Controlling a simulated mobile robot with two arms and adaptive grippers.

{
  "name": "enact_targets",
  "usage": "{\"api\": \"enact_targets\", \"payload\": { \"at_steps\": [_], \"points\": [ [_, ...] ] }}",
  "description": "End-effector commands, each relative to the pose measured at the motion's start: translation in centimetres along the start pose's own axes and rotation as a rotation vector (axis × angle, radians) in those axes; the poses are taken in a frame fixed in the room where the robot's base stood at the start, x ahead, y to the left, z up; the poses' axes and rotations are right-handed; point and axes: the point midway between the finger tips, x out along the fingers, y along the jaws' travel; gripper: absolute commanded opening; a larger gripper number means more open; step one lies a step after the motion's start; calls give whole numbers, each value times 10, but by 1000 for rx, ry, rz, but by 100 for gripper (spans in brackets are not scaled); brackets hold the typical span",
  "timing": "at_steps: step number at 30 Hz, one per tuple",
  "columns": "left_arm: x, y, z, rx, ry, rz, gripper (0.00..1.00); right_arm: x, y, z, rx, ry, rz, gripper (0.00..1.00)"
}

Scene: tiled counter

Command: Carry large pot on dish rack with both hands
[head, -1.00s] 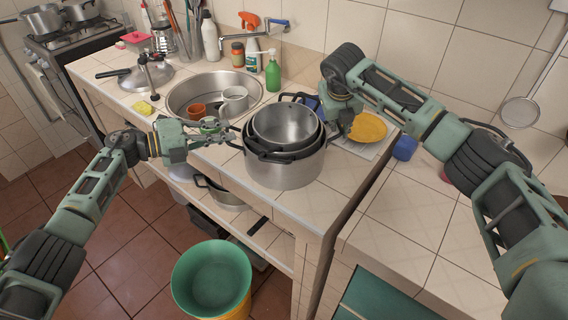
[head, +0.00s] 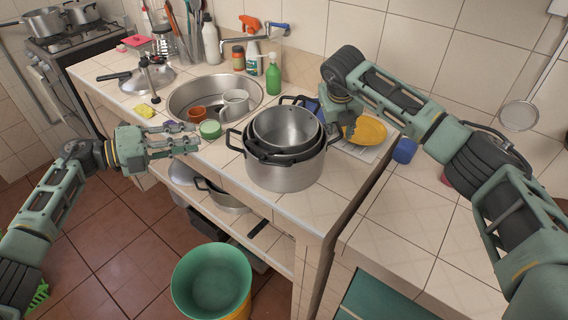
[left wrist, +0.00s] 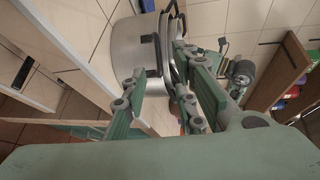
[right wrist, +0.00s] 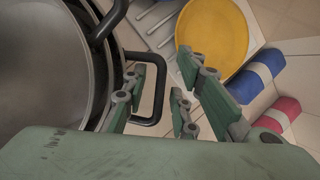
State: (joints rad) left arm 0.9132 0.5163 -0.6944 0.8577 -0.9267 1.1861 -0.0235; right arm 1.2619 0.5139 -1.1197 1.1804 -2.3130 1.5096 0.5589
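The large steel pot (head: 285,175) stands on the tiled counter with smaller pots nested inside; it also shows in the left wrist view (left wrist: 128,42). My left gripper (head: 197,142) is open and empty, left of the pot and apart from its left black handle (head: 233,140). My right gripper (right wrist: 160,90) is open at the right black handle (right wrist: 157,112), which shows between its fingers; whether they touch is unclear. In the head view the right fingertips are partly hidden behind the pot. The pale dish rack (right wrist: 150,28) lies behind the pot, under a yellow plate (right wrist: 215,38).
A green bottle (head: 273,78) stands behind. Blue (head: 404,150) and red items lie right of the rack. The right-hand counter (head: 420,235) is clear.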

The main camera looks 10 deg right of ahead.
Motion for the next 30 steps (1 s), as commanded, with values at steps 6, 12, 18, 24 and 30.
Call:
{"api": "enact_targets", "payload": {
  "at_steps": [6, 12, 18, 24, 30],
  "points": [
    [-25, 0, 0, 0, 1, 1, 27, 0, 0, 0, 0, 0, 0, 26],
    [-29, 0, 0, 0, 1, 0, 27, -17, 0, 1, 0, -3, 1, 26],
    [-28, 0, 0, 0, 1, 0, 27, -59, 0, 2, 0, -6, 1, 26],
    [-28, 0, 0, 0, 1, 0, 27, -97, 0, 1, 0, -4, 0, 26],
    [-28, 0, 0, 0, 1, 0, 27, -117, 0, 0, -1, 0, -1, 26]
  ]
}}
